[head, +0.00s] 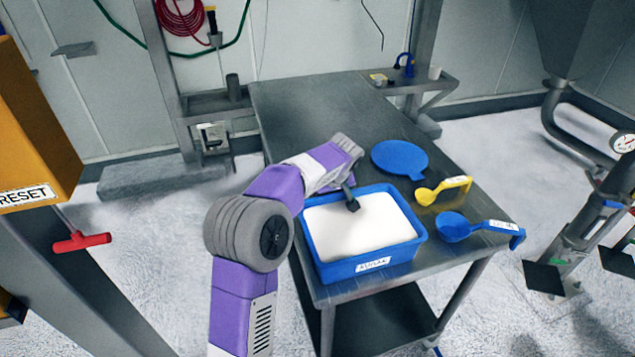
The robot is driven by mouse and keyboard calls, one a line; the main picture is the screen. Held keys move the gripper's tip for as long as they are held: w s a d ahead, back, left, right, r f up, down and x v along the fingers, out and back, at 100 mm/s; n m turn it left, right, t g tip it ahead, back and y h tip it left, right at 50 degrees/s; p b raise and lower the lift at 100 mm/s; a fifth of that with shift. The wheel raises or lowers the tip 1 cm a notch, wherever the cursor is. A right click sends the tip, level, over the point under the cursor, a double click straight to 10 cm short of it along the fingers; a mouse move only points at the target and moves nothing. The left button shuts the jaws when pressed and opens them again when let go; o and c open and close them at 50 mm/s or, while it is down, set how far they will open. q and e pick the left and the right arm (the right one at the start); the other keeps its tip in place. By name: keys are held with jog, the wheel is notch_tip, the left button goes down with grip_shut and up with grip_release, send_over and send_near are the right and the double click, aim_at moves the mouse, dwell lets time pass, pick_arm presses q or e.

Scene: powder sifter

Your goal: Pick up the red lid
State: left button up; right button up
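No red lid shows in the head view. A flat blue round disc with a small tab (400,157) lies on the metal table, behind and right of the blue tub. The blue tub (372,266) is filled with white powder (355,228) and has a label on its front. My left arm comes in from the bottom, left of the middle. My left gripper (351,200) is above the back part of the tub, with a dark finger near the powder. Its opening cannot be made out. My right gripper is not in view.
A yellow scoop (427,196) and a blue scoop (454,229) lie right of the tub. The metal table (310,110) is bare at the back. A red T-shaped handle (82,242) sticks out below an orange box (35,125) marked RESET at left.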

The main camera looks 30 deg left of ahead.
pick_arm(q)
jog(key=c, duration=1.6)
